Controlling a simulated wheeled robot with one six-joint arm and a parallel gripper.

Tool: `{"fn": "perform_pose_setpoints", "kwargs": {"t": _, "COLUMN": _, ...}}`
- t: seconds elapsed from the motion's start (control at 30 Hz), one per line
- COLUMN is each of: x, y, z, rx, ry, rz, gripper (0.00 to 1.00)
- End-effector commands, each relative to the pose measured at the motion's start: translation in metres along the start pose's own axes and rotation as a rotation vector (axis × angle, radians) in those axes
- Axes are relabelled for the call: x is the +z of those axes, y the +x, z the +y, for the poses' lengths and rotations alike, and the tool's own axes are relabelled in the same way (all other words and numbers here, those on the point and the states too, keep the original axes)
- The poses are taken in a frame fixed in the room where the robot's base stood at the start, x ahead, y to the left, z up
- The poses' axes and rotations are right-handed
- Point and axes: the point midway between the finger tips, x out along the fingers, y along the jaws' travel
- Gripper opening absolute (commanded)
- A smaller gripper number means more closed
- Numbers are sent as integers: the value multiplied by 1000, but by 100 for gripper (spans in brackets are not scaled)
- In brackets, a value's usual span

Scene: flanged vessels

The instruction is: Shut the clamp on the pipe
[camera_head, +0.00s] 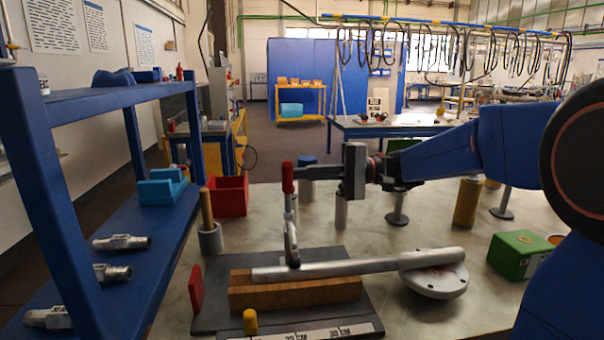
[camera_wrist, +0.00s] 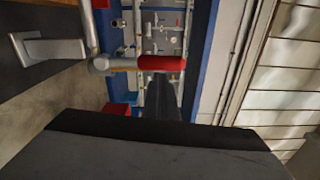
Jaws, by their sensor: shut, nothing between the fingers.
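The grey pipe (camera_head: 370,264) lies along a wooden block (camera_head: 295,291) on a dark base plate, its right end over a round flanged disc (camera_head: 436,281). The clamp (camera_head: 291,232) stands at the pipe's left part, with its red handle (camera_head: 288,177) upright. Whether its foot touches the pipe I cannot tell. My gripper (camera_head: 302,172) is shut and empty, reaching in from the right at handle height, its tips beside or against the handle. In the wrist view the red handle (camera_wrist: 162,63) lies sideways ahead of the dark gripper parts; contact is unclear.
A blue shelf (camera_head: 120,97) with metal fittings stands at the left. A red bin (camera_head: 229,195) and a cup holding a wooden rod (camera_head: 210,238) stand behind the plate. A green box (camera_head: 518,254) is at the right. Several cylinders and stands are behind my arm.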

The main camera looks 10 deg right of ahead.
Motion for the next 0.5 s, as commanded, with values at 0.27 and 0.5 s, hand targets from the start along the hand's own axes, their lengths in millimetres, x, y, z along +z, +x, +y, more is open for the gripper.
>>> {"fn": "perform_pose_setpoints", "kwargs": {"t": 0.27, "x": 10, "y": 2, "z": 0, "rx": 2, "ry": -1, "rz": -18, "gripper": 0}}
{"fn": "perform_pose_setpoints", "kwargs": {"t": 0.5, "x": 5, "y": 2, "z": 0, "rx": 3, "ry": 0, "rz": -17, "gripper": 0}}
